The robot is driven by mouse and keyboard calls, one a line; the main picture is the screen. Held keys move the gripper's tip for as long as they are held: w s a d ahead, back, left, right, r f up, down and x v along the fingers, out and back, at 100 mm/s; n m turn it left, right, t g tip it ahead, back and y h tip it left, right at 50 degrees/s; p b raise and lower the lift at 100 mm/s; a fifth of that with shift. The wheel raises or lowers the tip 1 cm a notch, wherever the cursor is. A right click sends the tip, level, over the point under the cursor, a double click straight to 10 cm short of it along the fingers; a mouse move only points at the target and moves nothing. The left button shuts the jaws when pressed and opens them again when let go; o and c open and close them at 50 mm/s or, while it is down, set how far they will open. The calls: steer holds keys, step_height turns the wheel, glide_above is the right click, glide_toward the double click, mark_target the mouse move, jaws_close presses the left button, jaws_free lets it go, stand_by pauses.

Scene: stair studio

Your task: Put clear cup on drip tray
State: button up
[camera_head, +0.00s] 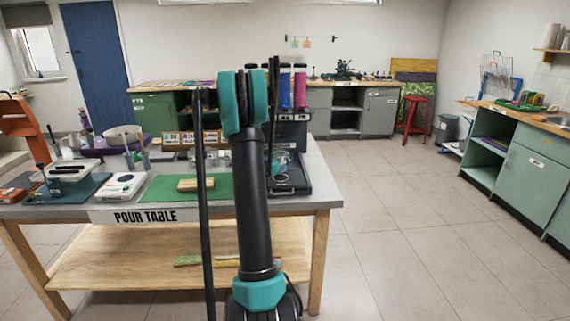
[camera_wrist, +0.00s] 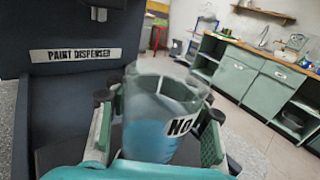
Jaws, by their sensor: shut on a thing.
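The clear cup (camera_wrist: 150,135) stands between the fingers of my gripper (camera_wrist: 160,106) in the wrist view. It is see-through, looks blue in its lower part, and has a white label reading "NO", partly cut off. My gripper is shut on it, with one finger on each side. In the head view the cup (camera_head: 281,161) shows as a small blue shape beside my arm, which hides much of it. The dark drip tray (camera_head: 297,187) lies at the right end of the pour table, below the paint dispenser. I cannot tell whether the cup touches the tray.
The dark paint dispenser (camera_wrist: 75,85) stands close on the cup's left in the wrist view. The pour table (camera_head: 260,205) also holds a green mat (camera_head: 160,188), a white scale (camera_head: 120,186) and several containers. Open floor (camera_head: 400,220) lies to the right.

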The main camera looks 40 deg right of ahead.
steer(key=shift+f, duration=1.75)
steer(key=shift+f, duration=0.15)
steer(key=o, duration=1.5)
steer(key=shift+c, duration=0.2)
